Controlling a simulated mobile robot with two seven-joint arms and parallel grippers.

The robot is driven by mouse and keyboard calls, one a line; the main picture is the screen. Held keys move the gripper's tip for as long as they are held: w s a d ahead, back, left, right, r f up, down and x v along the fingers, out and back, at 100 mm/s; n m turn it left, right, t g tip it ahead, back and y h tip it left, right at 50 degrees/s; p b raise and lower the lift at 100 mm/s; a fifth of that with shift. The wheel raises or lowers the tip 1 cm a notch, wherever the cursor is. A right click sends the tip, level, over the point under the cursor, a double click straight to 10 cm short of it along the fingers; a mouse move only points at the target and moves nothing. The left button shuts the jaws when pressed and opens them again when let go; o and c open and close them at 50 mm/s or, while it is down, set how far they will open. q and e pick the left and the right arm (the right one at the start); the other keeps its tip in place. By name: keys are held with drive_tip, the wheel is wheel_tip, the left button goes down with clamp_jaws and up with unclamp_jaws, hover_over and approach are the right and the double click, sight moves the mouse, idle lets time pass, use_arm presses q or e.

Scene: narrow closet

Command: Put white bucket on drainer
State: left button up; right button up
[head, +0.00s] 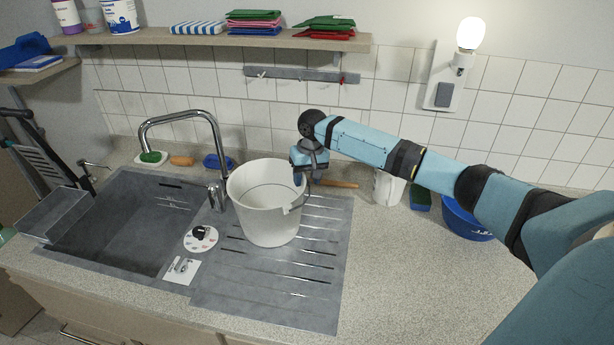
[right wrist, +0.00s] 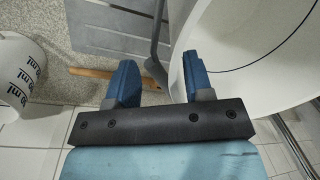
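The white bucket (head: 262,222) stands upright on the grey ribbed drainer (head: 318,275), right of the sink basin. It fills the right side of the right wrist view (right wrist: 235,85). My right gripper (head: 308,178) is at the bucket's right rim, pointing down. In the right wrist view its two blue fingers (right wrist: 160,82) are apart. A grey strip, probably the bucket's handle, shows between them, and neither finger looks closed on it. The right finger overlaps the bucket's white wall; I cannot tell whether they touch. My left gripper is not in view.
A tall tap (head: 185,115) rises behind the basin (head: 120,225), close to the bucket's left. The counter (head: 420,285) right of the drainer is clear.

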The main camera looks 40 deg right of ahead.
drive_tip(key=shift+o, duration=0.8)
wheel_tip(320, 180, up, 12)
drive_tip(key=d+b, duration=0.1)
drive_tip(key=shift+s+b, duration=0.2)
drive_tip(key=shift+b, duration=0.2)
